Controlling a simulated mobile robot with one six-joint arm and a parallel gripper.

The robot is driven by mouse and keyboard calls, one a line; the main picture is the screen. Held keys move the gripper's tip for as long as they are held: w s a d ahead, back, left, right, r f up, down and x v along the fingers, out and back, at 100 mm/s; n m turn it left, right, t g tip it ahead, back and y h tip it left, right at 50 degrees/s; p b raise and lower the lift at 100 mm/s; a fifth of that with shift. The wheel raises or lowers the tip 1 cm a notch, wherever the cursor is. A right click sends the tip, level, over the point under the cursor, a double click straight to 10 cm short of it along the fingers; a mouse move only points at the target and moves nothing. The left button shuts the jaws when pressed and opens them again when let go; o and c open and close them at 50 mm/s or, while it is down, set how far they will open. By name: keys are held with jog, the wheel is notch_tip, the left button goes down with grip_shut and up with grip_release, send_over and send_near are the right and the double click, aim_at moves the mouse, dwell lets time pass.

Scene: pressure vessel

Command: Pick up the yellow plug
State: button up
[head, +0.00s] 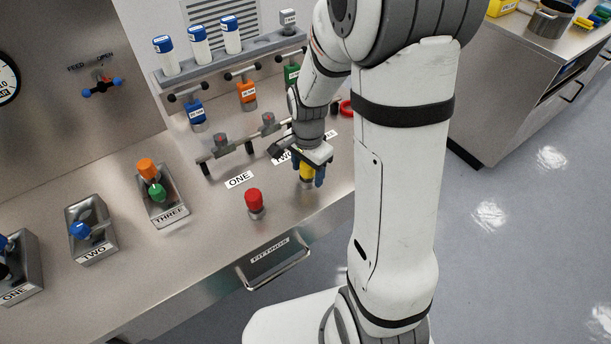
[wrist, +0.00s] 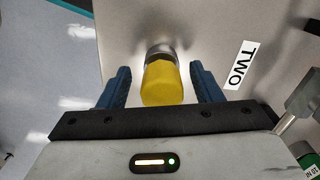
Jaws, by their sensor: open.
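The yellow plug (head: 306,173) stands upright on the steel bench near its front edge, below my gripper (head: 306,175). In the wrist view the yellow plug (wrist: 162,82) sits between my two blue fingers, with its grey metal end on the bench side. My gripper (wrist: 160,88) is open, with a visible gap on each side of the plug. In the head view the gripper body hides the plug's top and the fingers flank it.
A red plug (head: 254,200) stands to the left on the bench. A manifold with grey fittings (head: 222,143) lies behind. A rack (head: 230,55) holds several bottles. Metal blocks, one labelled THREE (head: 163,196), stand left. A FITTINGS drawer (head: 272,258) is below the front edge.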

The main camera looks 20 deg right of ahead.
jog(key=shift+c, duration=0.5)
grip_shut()
jog(key=shift+r, duration=0.15)
